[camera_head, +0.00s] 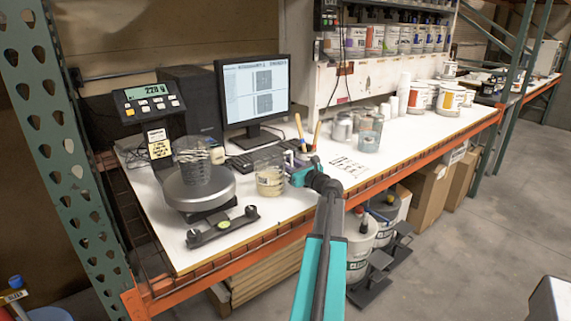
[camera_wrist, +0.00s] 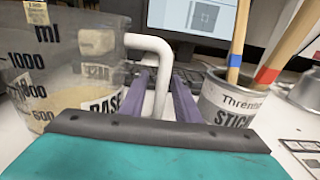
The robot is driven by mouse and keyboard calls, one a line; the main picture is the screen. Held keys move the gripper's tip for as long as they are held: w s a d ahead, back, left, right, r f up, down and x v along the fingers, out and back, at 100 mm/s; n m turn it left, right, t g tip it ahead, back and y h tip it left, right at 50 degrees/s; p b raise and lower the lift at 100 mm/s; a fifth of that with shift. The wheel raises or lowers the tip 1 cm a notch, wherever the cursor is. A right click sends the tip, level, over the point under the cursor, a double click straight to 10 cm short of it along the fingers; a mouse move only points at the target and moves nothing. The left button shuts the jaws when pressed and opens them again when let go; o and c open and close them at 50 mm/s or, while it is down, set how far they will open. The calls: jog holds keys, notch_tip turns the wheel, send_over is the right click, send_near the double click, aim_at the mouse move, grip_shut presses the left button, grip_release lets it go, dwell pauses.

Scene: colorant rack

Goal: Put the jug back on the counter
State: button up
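The clear jug (camera_head: 270,180) with a beige content is over the counter (camera_head: 300,205), right of the scale. I cannot tell if its base touches the counter. In the wrist view the jug (camera_wrist: 75,65) fills the left side, upright, with volume marks and a label. My gripper (camera_head: 297,170) is at the jug's right side. In the wrist view the two purple fingers of my gripper (camera_wrist: 163,95) lie on both sides of the pale jug handle and appear shut on it. The lower handle is hidden behind the teal gripper body.
A round scale (camera_head: 200,190) bears a clear container (camera_head: 193,160). A can with stir sticks (camera_wrist: 230,105) stands close right of my gripper. A black device (camera_head: 222,227) lies at the front edge. A monitor (camera_head: 255,92) stands behind.

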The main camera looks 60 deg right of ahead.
jog(key=shift+r, duration=0.2)
jog(key=shift+s+a+f, duration=0.1)
jog(key=shift+s+a, duration=0.15)
jog(key=shift+s, duration=0.4)
jog(key=b+v, duration=0.2)
jog(key=v, duration=0.8)
jog(key=shift+s+a, duration=0.1)
jog(key=shift+s, duration=0.2)
